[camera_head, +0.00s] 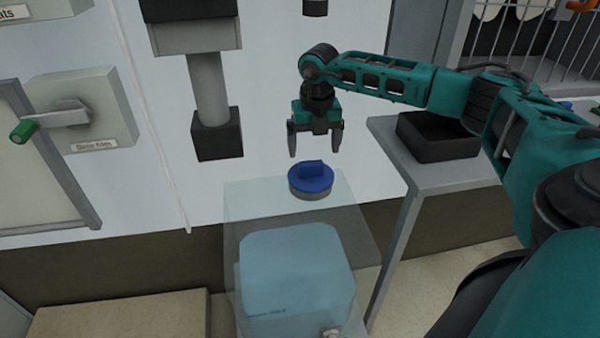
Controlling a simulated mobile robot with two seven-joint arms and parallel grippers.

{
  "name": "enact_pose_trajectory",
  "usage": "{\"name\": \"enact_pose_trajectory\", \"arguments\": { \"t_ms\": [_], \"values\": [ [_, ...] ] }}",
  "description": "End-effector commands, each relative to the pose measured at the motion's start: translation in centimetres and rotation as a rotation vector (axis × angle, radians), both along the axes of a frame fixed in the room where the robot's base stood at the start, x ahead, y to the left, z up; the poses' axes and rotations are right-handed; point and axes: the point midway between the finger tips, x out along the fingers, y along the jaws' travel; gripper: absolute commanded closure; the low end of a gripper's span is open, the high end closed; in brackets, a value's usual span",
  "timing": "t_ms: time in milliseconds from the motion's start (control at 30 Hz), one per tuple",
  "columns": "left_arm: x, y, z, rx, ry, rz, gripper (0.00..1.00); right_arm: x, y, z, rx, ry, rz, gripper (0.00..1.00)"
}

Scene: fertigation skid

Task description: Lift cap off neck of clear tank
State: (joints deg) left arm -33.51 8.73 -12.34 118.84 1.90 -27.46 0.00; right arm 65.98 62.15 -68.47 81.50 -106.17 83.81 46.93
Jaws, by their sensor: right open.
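The clear tank (245,205) stands below the wall panel, with a pale blue body of liquid (297,275) showing inside it. The blue cap (311,180) with a raised grip bar sits on the grey neck (313,195) on top of the tank. My right gripper (315,150) points down above the cap, its two fingers spread apart and empty. A gap shows between the fingertips and the cap. My left gripper is not in the view.
A grey table (425,180) with a black open bin (440,140) stands right of the tank. A dark-ended pipe (217,135) hangs on the wall at left. A green-tipped lever (55,119) sticks out farther left. A wire rack (525,45) is at back right.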

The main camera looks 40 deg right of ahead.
Motion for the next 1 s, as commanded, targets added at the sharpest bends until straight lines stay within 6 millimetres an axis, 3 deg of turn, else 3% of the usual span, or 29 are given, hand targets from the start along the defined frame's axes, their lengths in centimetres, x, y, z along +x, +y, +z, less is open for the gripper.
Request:
{"name": "enact_pose_trajectory", "arguments": {
  "t_ms": [400,733,1000],
  "values": [
    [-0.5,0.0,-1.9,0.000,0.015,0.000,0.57,0.9,-0.1,-5.7,0.004,0.001,0.003,0.06],
    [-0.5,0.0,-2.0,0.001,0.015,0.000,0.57,1.0,-0.1,-6.3,0.005,0.000,0.006,0.06],
    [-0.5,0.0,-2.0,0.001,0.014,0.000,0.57,1.0,-0.1,-6.3,0.006,-0.001,0.006,0.31]
  ]
}}
